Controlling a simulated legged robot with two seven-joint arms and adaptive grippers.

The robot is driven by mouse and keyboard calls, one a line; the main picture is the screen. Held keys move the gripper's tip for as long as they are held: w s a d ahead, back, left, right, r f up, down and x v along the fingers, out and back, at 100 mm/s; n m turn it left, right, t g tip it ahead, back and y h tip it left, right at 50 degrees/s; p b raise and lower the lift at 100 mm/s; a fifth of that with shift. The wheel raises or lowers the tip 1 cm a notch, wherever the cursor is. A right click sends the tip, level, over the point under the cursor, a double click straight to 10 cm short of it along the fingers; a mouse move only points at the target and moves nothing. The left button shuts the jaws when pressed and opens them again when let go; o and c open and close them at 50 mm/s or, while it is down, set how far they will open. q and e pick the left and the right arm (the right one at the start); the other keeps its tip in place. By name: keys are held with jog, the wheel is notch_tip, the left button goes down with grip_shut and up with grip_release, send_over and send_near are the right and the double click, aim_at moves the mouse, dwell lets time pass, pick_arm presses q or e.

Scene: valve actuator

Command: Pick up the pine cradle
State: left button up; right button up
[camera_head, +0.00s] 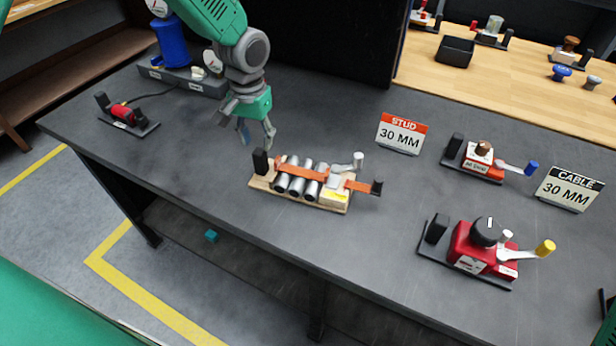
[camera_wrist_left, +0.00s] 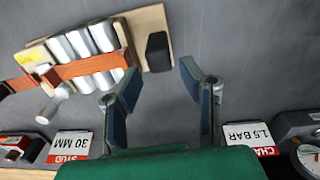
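The pine cradle (camera_head: 262,182) lies on the dark grey table, left of the STUD sign. It is a pale wooden base carrying several silver cylinders under an orange strap, with a black block at its left end and a lever at its right. In the left wrist view the cradle (camera_wrist_left: 153,20) is at the upper left, its black block just beyond the fingers. My left gripper (camera_head: 257,137) is open and empty, above the table and just behind the cradle's left end. It also shows in the left wrist view (camera_wrist_left: 163,85). My right gripper is not in view.
A STUD 30 MM sign (camera_head: 401,134) stands right of the cradle. A red-and-white device (camera_head: 476,160), a red valve unit (camera_head: 480,250) and a CABLE sign (camera_head: 569,189) are farther right. A blue cylinder (camera_head: 172,42) stands at the back left.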

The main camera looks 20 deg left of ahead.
aim_at(258, 149)
pick_arm(q)
jog(key=f, duration=0.3)
jog(key=shift+w+a, duration=0.2)
jog(key=f, duration=0.2)
jog(key=f+p, duration=0.1)
jog(key=f, duration=0.1)
jog(key=shift+s+d, duration=0.2)
jog(key=shift+d, duration=0.05)
jog(key=shift+w+f, duration=0.1)
jog(key=shift+f, duration=0.35)
grip_shut()
